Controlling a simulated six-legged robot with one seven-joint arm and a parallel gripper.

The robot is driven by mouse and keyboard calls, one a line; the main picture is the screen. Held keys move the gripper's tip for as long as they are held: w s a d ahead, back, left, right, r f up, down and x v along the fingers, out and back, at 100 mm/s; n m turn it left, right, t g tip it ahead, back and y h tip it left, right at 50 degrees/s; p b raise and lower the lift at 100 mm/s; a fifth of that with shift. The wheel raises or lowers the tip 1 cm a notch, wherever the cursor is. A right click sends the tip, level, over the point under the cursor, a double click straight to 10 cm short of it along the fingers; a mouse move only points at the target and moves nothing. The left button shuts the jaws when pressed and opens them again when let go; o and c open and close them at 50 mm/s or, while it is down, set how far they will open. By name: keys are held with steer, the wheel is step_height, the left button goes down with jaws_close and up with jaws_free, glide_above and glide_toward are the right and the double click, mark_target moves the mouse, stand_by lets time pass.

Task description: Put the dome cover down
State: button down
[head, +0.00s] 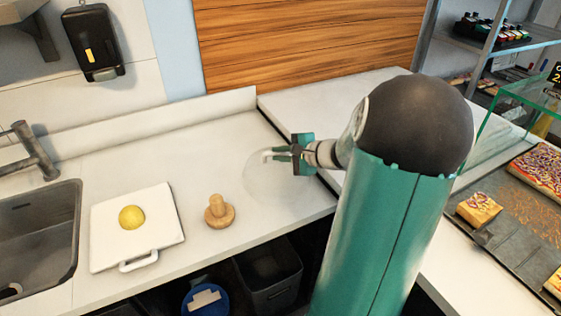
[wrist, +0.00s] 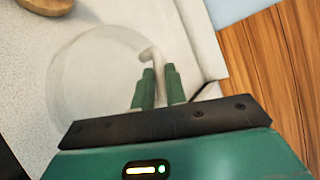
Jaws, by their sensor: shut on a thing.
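The clear dome cover (head: 262,178) is see-through and faint in the head view, at the right end of the white counter. My gripper (head: 285,153) is shut on its handle, coming from the right. In the wrist view the dome (wrist: 95,85) shows as a pale round outline, and my gripper's green fingers (wrist: 160,85) are closed around its curved handle. The dome is over the counter top; I cannot tell whether its rim touches it.
A wooden press (head: 219,212) stands left of the dome. Pizza trays (head: 520,225) are at the right. The counter's front edge is close, with bins (head: 268,275) below.

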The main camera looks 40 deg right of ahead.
mark_target(281, 164)
steer(key=shift+f, duration=1.45)
steer(key=c, duration=1.4)
jaws_free()
steer(key=shift+f, duration=0.15)
steer(key=shift+c, duration=0.2)
